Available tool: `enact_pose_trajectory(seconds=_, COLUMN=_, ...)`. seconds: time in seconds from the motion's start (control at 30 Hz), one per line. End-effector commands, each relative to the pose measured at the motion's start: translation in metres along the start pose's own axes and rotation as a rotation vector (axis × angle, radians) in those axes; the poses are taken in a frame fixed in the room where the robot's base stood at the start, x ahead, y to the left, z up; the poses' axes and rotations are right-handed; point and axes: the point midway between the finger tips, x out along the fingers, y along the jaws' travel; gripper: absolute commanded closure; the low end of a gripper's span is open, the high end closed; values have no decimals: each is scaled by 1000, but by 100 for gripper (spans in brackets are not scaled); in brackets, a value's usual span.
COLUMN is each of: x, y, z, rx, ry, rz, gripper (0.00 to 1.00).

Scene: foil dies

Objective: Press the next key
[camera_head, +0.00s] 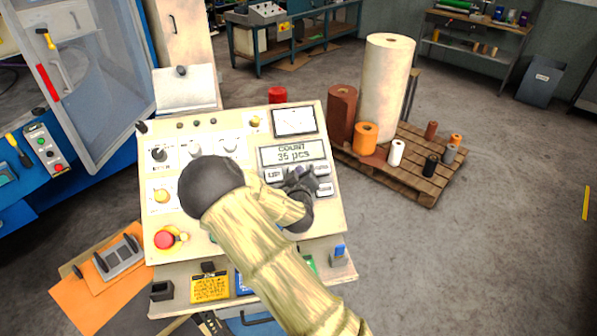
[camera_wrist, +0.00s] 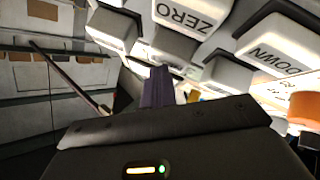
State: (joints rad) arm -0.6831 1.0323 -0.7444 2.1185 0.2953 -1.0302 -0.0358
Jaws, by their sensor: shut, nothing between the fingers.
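The control panel (camera_head: 152,222) has a display (camera_head: 292,153) reading "COUNT 35 pcs". Below it are pale keys: a key marked UP (camera_head: 273,175), and keys at the right edge (camera_head: 323,189) whose labels I cannot read. My gripper (camera_head: 299,178) is over this key group and hides part of it. In the wrist view, my shut, empty fingers (camera_wrist: 158,88) point in among the keys. The ZERO key (camera_wrist: 188,18) and the DOWN key (camera_wrist: 275,52) show there, upside down. I cannot tell whether the fingertips touch a key.
A red mushroom button (camera_head: 165,239) is at the panel's lower left. A red cylinder (camera_head: 277,95) stands behind the panel's top edge. A wooden pallet (camera_head: 425,190) with foil rolls stands to the right. Open floor lies further right.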

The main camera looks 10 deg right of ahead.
Motion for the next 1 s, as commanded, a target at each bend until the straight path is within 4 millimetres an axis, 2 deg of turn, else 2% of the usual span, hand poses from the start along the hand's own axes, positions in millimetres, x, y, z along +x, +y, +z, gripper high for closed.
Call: enact_pose_trajectory(seconds=1.0, x=-19, y=14, z=-15, rx=1, ry=0, rz=-1, gripper=100)
